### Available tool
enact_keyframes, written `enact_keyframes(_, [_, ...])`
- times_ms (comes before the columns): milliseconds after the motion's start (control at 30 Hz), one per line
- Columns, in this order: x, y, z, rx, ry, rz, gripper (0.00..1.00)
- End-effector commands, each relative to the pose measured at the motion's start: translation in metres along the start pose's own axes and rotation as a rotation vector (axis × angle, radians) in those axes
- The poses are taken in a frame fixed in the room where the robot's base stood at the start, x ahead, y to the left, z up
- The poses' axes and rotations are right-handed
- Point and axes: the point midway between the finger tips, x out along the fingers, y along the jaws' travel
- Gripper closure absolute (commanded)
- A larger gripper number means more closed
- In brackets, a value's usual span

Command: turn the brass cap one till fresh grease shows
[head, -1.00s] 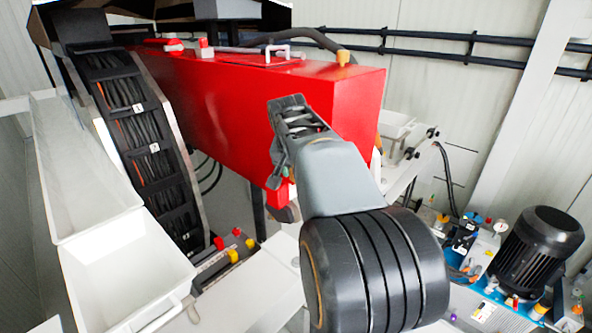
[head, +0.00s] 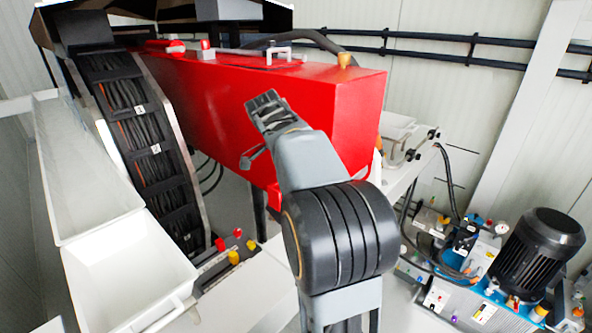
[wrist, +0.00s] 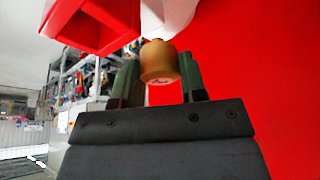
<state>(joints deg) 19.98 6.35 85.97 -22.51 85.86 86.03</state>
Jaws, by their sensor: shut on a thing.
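A small round brass cap (wrist: 159,62) sits between the two dark green fingers of my gripper (wrist: 160,80) in the wrist view. The fingers are shut on its sides. Its pale end face with a small reddish mark points toward the wrist camera. The cap sits below a white rounded part (wrist: 167,18). In the head view my gripper (head: 262,102) is in front of the long side of the red pump body (head: 225,95); the cap there is hidden by the gripper. I cannot make out any fresh grease.
A second brass-coloured fitting (head: 345,60) stands on the red body's top edge. A hollow red box-shaped part (wrist: 92,25) is close to the upper left in the wrist view. White bins (head: 125,270) and a cable chain (head: 140,130) are left; a black motor (head: 540,250) is right.

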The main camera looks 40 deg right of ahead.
Motion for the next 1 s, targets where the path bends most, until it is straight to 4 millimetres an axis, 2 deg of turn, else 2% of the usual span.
enact_keyframes(1000, [-0.0010, -0.0029, -0.0020, 0.853, 0.000, 0.355, 0.85])
